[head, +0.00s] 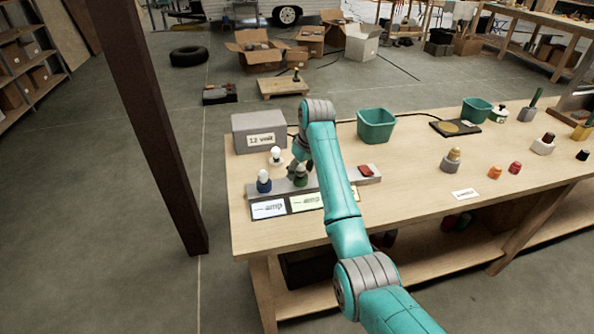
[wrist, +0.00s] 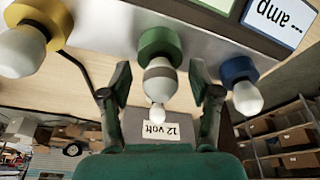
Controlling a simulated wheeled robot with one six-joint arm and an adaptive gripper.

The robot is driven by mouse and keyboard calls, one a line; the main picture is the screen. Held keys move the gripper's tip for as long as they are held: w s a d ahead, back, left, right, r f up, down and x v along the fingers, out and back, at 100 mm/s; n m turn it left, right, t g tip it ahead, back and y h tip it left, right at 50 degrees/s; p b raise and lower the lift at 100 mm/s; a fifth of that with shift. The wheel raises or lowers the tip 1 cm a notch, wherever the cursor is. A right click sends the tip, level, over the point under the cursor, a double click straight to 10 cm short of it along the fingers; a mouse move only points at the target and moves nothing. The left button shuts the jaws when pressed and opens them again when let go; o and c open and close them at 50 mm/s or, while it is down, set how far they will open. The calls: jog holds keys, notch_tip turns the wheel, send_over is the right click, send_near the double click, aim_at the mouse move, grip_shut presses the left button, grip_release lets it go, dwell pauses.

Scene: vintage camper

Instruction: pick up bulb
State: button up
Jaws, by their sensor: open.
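Several bulbs stand along a grey strip on the workbench. In the wrist view, a grey-white bulb (wrist: 160,78) sits in a green socket (wrist: 159,43), between the two fingers of my gripper (wrist: 160,72). The fingers are apart, one on each side of it, with visible gaps. A small white tip shows beyond this bulb; I cannot tell if it belongs to it. White bulbs also stand in a yellow socket (wrist: 50,17) and a blue socket (wrist: 237,70). In the head view my gripper (head: 301,172) is over the green socket (head: 302,181) and mostly hides its bulb.
A grey "12 volt" box (head: 259,133) stands behind the strip. Another white bulb (head: 276,153) stands between them. Amp cards (head: 268,209) lie in front. A red switch-like piece (head: 366,170) is on the strip's right end. A teal bin (head: 376,126) stands further right.

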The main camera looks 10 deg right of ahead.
jog(key=c, duration=1.1)
jog(key=shift+r, duration=0.15)
notch_tip(320, 180, up, 10)
jog(key=shift+f, duration=0.1)
